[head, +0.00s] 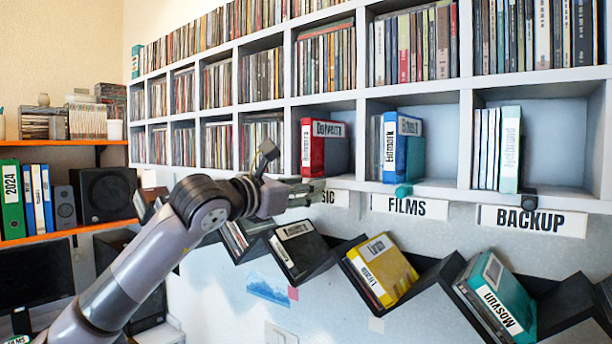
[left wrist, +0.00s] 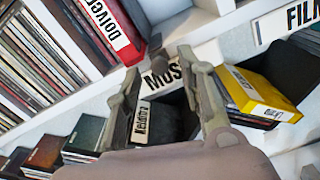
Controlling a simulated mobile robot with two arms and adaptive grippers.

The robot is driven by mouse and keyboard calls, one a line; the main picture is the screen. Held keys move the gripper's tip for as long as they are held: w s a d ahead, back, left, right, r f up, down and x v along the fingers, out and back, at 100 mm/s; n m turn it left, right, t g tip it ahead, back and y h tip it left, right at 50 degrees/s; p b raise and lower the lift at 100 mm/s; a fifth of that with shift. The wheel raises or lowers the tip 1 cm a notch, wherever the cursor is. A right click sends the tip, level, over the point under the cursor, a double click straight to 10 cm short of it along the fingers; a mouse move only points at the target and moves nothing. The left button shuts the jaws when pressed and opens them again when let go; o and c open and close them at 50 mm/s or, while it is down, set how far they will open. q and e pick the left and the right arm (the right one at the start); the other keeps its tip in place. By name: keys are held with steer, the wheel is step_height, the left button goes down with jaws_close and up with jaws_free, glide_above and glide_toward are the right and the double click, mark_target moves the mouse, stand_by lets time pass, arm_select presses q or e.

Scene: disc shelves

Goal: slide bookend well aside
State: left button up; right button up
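My left gripper (head: 308,188) reaches the front edge of the music compartment, in front of the MUSIC label. In the left wrist view its two fingers (left wrist: 160,66) are apart with nothing clamped between them. A small dark grey knob (left wrist: 155,43), perhaps of a bookend, shows just beyond the fingertips, below a red case; contact cannot be told. In the head view the gripper hides this spot. A teal knob (head: 403,190) sits at the front of the films compartment. A black one (head: 529,199) sits at the front of the backup compartment.
A red case (head: 314,148) stands in the music compartment, a blue case (head: 400,148) in films, pale cases (head: 508,150) in backup. Each has free room to the right. Below, a zigzag rack holds a black case (head: 298,250), a yellow case (head: 382,270) and a teal case (head: 500,295).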

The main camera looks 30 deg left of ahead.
arm_select(q)
steer(key=shift+w, duration=0.5)
jaws_close()
stand_by(0.6)
